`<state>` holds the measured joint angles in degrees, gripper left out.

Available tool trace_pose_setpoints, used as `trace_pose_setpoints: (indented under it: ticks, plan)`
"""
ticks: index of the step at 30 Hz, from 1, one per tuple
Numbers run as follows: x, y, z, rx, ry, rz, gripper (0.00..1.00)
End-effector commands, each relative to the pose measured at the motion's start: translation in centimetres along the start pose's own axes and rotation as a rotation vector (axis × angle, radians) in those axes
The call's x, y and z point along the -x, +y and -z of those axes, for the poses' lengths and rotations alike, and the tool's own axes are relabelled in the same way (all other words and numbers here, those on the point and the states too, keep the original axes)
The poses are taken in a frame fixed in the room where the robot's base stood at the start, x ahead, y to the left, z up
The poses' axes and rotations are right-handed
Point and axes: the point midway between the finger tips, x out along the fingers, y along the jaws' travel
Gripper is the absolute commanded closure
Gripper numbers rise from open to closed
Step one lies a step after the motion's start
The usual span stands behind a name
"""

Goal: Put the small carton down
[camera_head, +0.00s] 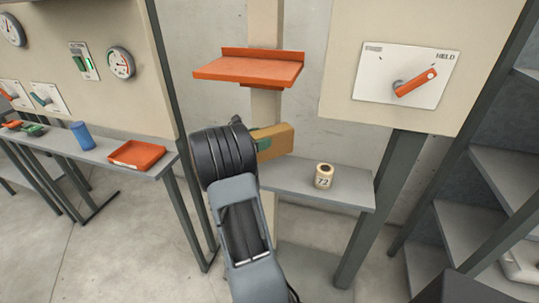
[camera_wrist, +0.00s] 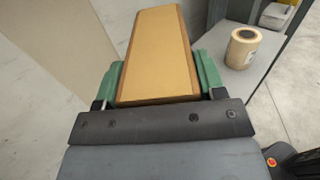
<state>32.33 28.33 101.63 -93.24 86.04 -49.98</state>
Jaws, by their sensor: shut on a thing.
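The small carton (camera_head: 274,140) is a tan box with brown edges. My gripper is shut on it, with green fingers on both sides of the carton (camera_wrist: 158,55) in the wrist view. In the head view my gripper (camera_head: 263,145) is partly hidden by my black wrist. The carton is held in the air, in front of the beige post and below the orange shelf (camera_head: 249,69). It appears above the left part of the grey shelf (camera_head: 345,190); the exact gap cannot be told.
A cream roll marked 72 (camera_head: 324,177) stands on the grey shelf, and the roll also shows in the wrist view (camera_wrist: 243,48). The orange shelf is empty. A panel with an orange lever (camera_head: 416,82) is at right.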

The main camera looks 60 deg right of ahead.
Motion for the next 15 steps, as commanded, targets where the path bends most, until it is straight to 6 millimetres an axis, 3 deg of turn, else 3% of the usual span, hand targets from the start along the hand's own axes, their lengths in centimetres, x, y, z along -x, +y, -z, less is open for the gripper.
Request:
trace_pose_setpoints:
  ticks: [15]
  plan:
    - [-2.7, -1.9, 4.3, 0.002, -0.001, 0.004, 0.69]
